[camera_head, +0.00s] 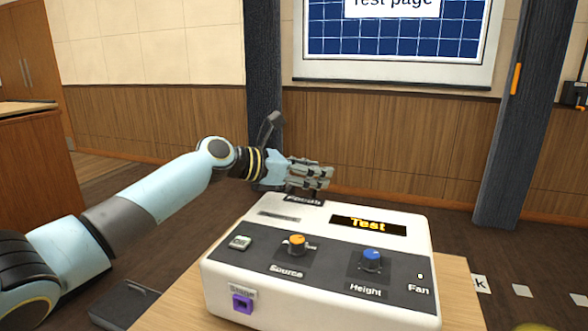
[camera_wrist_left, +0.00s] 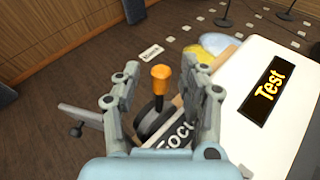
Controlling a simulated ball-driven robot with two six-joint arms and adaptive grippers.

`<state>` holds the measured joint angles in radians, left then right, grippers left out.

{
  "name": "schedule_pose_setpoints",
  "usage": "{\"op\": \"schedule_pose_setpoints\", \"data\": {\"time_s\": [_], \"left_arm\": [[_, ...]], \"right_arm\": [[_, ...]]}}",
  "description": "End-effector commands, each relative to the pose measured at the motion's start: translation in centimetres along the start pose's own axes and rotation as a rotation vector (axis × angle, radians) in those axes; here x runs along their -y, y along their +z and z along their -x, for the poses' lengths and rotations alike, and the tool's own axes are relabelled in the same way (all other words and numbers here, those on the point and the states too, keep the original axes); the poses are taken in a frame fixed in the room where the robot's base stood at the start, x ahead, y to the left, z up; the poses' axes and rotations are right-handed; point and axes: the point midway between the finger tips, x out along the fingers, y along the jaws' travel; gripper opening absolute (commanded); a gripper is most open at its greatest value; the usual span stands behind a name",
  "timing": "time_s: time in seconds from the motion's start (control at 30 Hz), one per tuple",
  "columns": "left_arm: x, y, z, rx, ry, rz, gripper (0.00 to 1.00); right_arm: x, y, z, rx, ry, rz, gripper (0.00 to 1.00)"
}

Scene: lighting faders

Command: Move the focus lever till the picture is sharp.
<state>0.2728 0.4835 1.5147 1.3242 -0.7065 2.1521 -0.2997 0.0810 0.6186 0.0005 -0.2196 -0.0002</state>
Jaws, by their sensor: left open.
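The focus lever has an orange knob (camera_wrist_left: 161,77) on a dark stem, standing at the edge of the white console (camera_head: 222,281) by the label "Focus" (camera_head: 303,199). In the left wrist view the lever stands between the spread fingers of my left gripper (camera_head: 318,174), with gaps on both sides. The gripper is open and holds nothing. In the head view the gripper is at the console's far edge and the lever cannot be made out. The projection screen (camera_head: 394,39) shows a blue grid and "Test page", cut off at the top; its lines look fairly clear.
Dark posts (camera_head: 265,60) stand behind.

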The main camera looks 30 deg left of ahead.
Motion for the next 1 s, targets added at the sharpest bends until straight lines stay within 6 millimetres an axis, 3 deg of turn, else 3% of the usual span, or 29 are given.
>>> {"op": "schedule_pose_setpoints", "data": {"time_s": [0.3,0.5,1.0], "left_arm": [[0.0,-0.3,7.2,-0.009,-0.002,-0.006,0.42],[0.0,-0.2,9.9,-0.005,-0.002,-0.004,0.42],[0.0,-0.1,10.8,-0.001,-0.001,0.0,0.42]], "right_arm": [[0.1,0.0,0.0,0.0,-0.001,0.0,0.4],[0.1,0.0,0.0,-0.001,-0.001,0.0,0.4],[0.1,0.0,0.0,-0.001,-0.001,0.0,0.4]]}}
